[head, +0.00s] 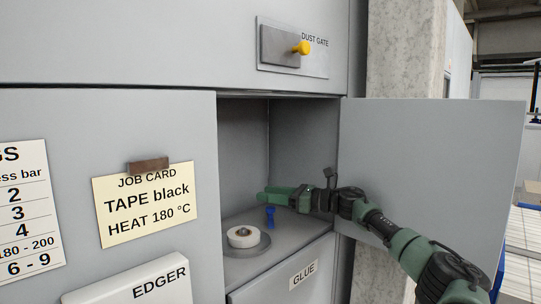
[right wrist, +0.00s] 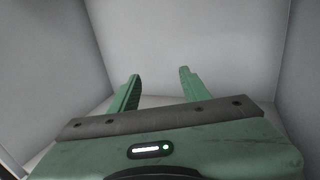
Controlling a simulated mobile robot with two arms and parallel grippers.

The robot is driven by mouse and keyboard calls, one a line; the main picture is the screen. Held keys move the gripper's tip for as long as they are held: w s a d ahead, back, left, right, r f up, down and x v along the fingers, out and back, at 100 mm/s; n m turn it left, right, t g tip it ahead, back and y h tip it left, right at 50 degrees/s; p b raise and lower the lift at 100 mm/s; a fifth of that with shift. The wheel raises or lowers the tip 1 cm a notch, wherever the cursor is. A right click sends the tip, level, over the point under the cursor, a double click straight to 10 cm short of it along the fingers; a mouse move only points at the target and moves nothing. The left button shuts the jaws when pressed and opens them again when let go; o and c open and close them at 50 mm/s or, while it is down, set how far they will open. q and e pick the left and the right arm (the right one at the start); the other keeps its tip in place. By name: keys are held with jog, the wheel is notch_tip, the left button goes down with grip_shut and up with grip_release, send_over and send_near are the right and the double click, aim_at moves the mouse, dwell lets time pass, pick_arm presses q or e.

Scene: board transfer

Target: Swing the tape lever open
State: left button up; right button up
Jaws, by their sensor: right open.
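The small blue lever (head: 270,217) stands upright in the open compartment, behind and right of a white tape roll (head: 243,237). The roll lies flat on a round grey plate (head: 247,249). My right gripper (head: 263,193) reaches into the compartment from the right, its fingers just above the blue lever in the head view. I cannot tell how far apart in depth they are. In the right wrist view the green fingers (right wrist: 159,73) are spread with nothing between them, and neither lever nor roll shows there. My left gripper is not in view.
The compartment door (head: 430,150) stands open at the right, behind my right arm. Compartment walls (head: 305,140) enclose the gripper. A job card (head: 146,205) reads "TAPE black, HEAT 180 °C". A dust gate with a yellow knob (head: 302,48) is above; a GLUE panel (head: 285,275) is below.

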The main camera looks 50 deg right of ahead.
aim_at(270, 207)
notch_tip(270, 207, up, 16)
jog(key=p, duration=0.3)
jog(key=shift+f, duration=0.25)
